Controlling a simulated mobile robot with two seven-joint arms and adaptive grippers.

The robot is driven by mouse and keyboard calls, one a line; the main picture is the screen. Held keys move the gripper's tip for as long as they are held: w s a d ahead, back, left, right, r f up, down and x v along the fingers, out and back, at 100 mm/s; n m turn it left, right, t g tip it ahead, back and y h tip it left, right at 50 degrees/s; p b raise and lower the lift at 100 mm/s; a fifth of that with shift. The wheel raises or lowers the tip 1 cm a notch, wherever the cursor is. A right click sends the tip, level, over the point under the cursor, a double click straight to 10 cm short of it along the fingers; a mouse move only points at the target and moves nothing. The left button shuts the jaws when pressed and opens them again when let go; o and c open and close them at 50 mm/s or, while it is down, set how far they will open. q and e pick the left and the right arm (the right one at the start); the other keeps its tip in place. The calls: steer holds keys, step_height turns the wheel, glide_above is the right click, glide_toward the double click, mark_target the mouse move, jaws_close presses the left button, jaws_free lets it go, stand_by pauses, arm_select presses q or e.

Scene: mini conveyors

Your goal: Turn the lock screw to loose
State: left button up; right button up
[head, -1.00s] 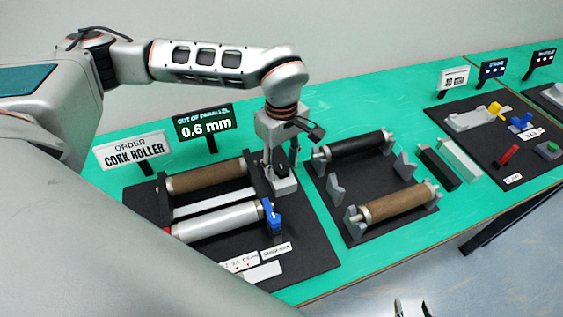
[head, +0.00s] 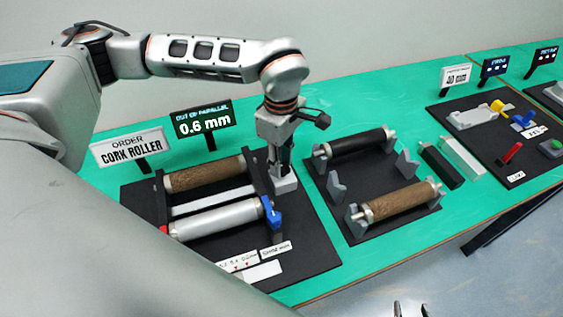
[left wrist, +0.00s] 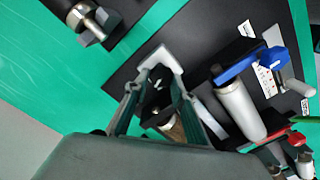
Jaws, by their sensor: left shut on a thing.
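My left gripper (head: 281,172) points down at the right end of the cork roller's (head: 206,173) stand, just above a light grey block (head: 286,187). In the left wrist view its fingers (left wrist: 165,108) are on either side of a dark part, the lock screw (left wrist: 160,98), and are shut on it. The screw is mostly hidden, and its turn position cannot be told. The display (head: 204,120) reads "OUT OF PARALLEL 0.6 mm". My right gripper (head: 411,308) shows only its tips at the bottom edge, apart and empty.
A silver roller (head: 216,219) with a blue lever (head: 271,214) lies in front of the cork roller. A sign (head: 131,151) reads "ORDER CORK ROLLER". To the right, a rack holds a black roller (head: 357,144) and another cork roller (head: 398,201). Green table is free between the boards.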

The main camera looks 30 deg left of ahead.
arm_select(q)
steer(key=n+b, duration=0.1)
steer(key=n, duration=0.3)
steer(key=shift+n, duration=0.4)
steer(key=n+b, duration=0.1)
steer(key=n, duration=0.3)
steer(key=shift+s, duration=0.15)
steer(key=n+b, duration=0.1)
steer(key=n, duration=0.4)
steer(key=shift+d, duration=0.1)
steer(key=shift+r+n+b, duration=0.1)
steer(key=shift+n+b, duration=0.2)
steer(key=shift+n, duration=1.3)
steer(key=o, duration=1.1)
